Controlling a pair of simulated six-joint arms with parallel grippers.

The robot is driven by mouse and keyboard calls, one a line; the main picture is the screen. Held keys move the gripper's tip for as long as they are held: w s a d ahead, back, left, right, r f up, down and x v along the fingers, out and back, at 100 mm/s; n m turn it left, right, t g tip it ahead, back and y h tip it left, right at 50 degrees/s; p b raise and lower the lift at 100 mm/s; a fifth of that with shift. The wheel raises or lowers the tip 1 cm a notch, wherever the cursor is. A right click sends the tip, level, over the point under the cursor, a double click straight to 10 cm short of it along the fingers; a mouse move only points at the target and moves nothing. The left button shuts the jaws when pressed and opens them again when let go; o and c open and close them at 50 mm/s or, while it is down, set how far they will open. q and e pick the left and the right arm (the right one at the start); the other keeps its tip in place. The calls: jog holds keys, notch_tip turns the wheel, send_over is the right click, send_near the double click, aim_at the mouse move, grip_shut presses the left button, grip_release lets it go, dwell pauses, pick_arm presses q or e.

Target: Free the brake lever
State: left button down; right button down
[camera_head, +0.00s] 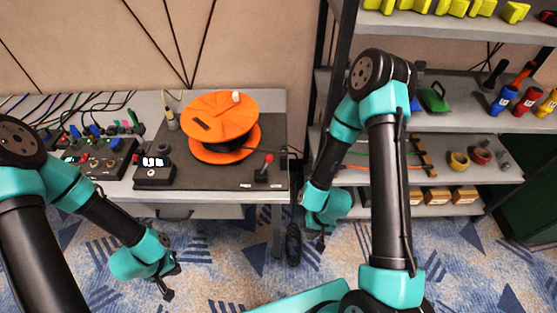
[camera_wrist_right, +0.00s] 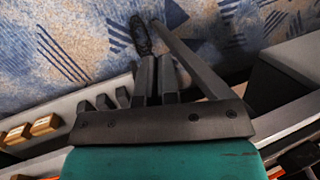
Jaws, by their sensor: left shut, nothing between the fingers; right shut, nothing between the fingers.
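A small lever with a red knob (camera_head: 268,158) stands on a dark base at the right end of the desk mat; it looks like the brake lever. Left of it is an orange cable reel (camera_head: 222,118) with a white knob on top. A dark cable runs from the reel to the right, close behind the lever; I cannot tell whether they touch. My left gripper (camera_head: 171,283) is shut and empty over the carpet in front of the desk. My right gripper (camera_head: 320,238) is shut and empty, low between desk and shelf; its fingers show in the right wrist view (camera_wrist_right: 156,75).
A control box (camera_head: 154,173) with white buttons sits left of the reel, beside panels with coloured cables (camera_head: 95,150). A shelf rack (camera_head: 440,145) with bottles, rolls and boxes stands at the right. A black object (camera_head: 293,244) lies on the carpet near my right gripper.

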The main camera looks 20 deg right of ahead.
jog(key=w+d+r+m+t+y, duration=0.3)
jog(key=w+r+m+t+y, duration=0.2)
jog(key=m, duration=0.5)
jog(key=w+d+r+m+t+y, duration=0.4)
jog(key=w+r+m+t+y, duration=0.1)
jog(key=w+r+m+y, duration=0.4)
jog(key=shift+m+y, duration=0.4)
jog(key=shift+m, duration=0.3)
jog(key=shift+w+r, duration=0.15)
send_near(265, 166)
jog(key=w+a+r, duration=0.2)
jog(key=a+r, duration=0.1)
jog(key=r, duration=0.2)
jog(key=shift+w+a+r, duration=0.2)
jog(key=shift+w+a, duration=0.15)
jog(key=shift+a+r+h, duration=0.1)
jog(key=shift+h, duration=0.2)
